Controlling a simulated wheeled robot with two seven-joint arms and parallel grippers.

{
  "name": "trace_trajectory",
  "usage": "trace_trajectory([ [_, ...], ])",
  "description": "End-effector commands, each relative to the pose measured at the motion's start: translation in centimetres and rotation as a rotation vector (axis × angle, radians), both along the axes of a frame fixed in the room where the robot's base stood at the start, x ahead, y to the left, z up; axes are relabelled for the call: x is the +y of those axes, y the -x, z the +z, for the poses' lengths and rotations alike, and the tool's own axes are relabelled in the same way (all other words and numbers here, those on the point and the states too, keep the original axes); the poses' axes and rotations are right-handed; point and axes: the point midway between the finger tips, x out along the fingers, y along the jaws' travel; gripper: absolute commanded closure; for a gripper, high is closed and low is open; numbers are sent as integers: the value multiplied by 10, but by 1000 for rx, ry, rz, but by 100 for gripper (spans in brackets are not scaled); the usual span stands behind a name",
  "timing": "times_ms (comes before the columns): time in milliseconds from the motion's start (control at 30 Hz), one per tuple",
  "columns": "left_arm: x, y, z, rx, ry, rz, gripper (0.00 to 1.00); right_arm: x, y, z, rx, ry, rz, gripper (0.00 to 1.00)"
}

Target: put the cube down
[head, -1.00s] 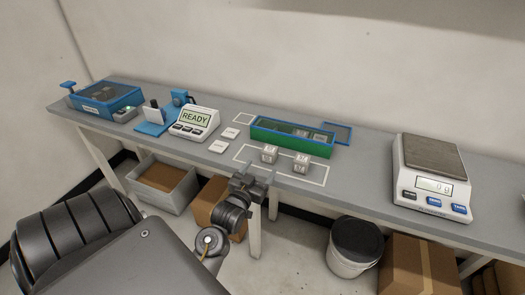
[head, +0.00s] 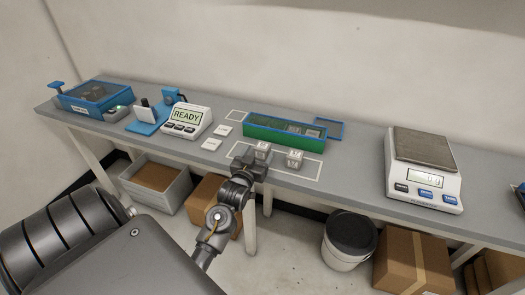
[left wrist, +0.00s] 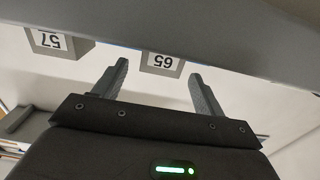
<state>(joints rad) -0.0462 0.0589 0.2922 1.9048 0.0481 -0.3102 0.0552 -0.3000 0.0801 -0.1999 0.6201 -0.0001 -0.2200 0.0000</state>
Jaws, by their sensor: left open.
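Two pale grey cubes with printed faces stand on the grey bench inside a white outlined rectangle. The left cube (head: 262,151) is right in front of my left gripper (head: 258,170); the other cube (head: 295,159) stands to its right. In the left wrist view the fingers (left wrist: 158,72) are spread and empty. A cube marked 65 (left wrist: 161,62), seen upside down, stands ahead in the gap between the fingertips, with space on both sides. A cube marked 57 (left wrist: 58,43) stands off to the left there. My right gripper is out of view.
A green open-topped bin (head: 284,138) with a few grey blocks stands just behind the cubes. A display reading READY (head: 185,120) and white tiles lie left. A scale reading 0 g (head: 423,170) stands right. Bare bench (head: 350,170) lies between cubes and scale.

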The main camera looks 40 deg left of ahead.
Motion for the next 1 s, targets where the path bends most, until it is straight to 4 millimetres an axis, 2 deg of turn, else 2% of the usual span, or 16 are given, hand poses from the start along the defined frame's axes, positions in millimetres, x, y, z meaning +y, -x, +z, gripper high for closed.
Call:
trace_trajectory([
  [100,6,-19,3,-1,0,0,29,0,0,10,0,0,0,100],
  [267,12,-37,1,-1,0,0,29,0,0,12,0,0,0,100],
  [567,14,-41,-1,0,-1,0,29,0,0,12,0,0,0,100],
  [1000,14,-41,-1,-1,-1,0,86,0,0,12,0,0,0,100],
])
